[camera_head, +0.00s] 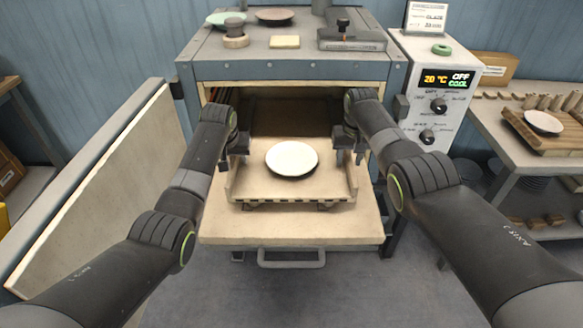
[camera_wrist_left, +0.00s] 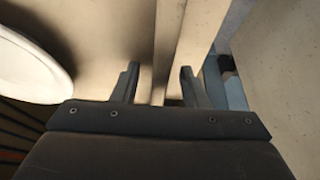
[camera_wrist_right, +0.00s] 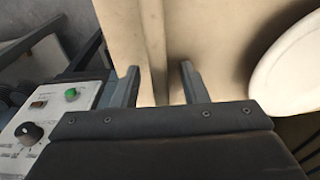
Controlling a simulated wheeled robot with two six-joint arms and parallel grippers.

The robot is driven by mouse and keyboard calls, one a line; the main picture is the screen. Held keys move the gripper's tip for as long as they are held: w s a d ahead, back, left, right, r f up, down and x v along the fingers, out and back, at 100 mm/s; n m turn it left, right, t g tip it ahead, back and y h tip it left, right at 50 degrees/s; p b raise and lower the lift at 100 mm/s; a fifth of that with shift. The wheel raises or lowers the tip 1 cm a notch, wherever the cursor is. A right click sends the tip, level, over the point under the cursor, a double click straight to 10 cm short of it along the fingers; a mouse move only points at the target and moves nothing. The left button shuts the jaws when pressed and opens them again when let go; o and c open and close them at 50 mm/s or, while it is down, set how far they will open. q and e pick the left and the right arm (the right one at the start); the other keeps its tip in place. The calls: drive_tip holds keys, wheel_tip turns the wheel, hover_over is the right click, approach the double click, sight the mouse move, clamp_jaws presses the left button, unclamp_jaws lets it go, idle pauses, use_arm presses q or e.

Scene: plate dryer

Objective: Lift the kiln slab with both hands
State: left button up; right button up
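The kiln slab (camera_head: 252,186) is a pale beige board with raised rims along its left and right sides. It lies level at the mouth of the kiln with a white plate (camera_head: 291,158) on it. My left gripper (camera_head: 236,160) is open over the slab's left rim; in the left wrist view the rim (camera_wrist_left: 167,45) runs between the spread fingers with gaps. My right gripper (camera_head: 349,155) is open over the right rim, and the right wrist view shows that rim (camera_wrist_right: 152,50) between its fingers. Neither gripper appears closed on it.
A pale ledge with a handle (camera_head: 291,258) extends below the slab. The open kiln door (camera_head: 95,180) stands at the left. A control box (camera_head: 440,85) reading 20 °C and a side table (camera_head: 520,150) are at the right. Floor in front is clear.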

use_arm(q)
clamp_jaws()
use_arm(e)
clamp_jaws()
idle(1.0)
use_arm(q)
drive_tip(key=shift+w+r, duration=0.15)
drive_tip(key=shift+r, duration=0.05)
use_arm(e)
drive_tip(key=shift+w+r, duration=0.15)
drive_tip(key=shift+r, duration=0.05)
